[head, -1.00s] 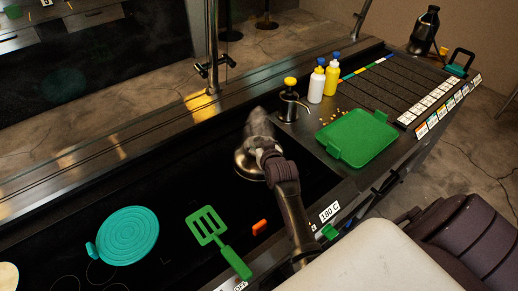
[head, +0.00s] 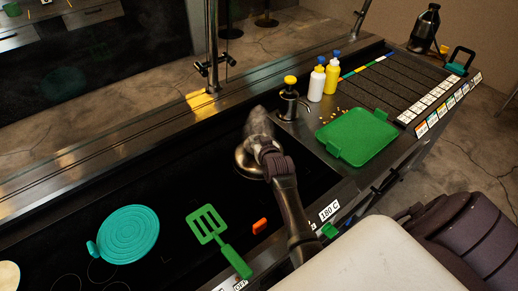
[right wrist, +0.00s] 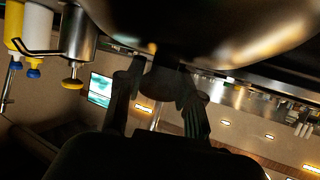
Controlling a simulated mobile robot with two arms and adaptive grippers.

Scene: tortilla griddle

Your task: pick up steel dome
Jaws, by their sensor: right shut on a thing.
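The steel dome (head: 243,164) is at the back right of the dark griddle in the head view, partly hidden by my right arm. In the right wrist view its shiny curved shell (right wrist: 215,30) fills the top of the picture. My right gripper (head: 264,147) is at the dome. In the right wrist view the right gripper's fingers (right wrist: 160,88) are closed on a dark part under the shell, which looks like its handle. Whether the dome's rim touches the griddle is hard to tell. My left gripper is not in view.
A teal round disc (head: 130,234), a green spatula (head: 211,226) and an orange piece (head: 260,226) lie on the left and front. A steel pump bottle (head: 289,105), white bottle (head: 317,84), yellow bottle (head: 332,82) and green tray (head: 357,138) stand right of the dome.

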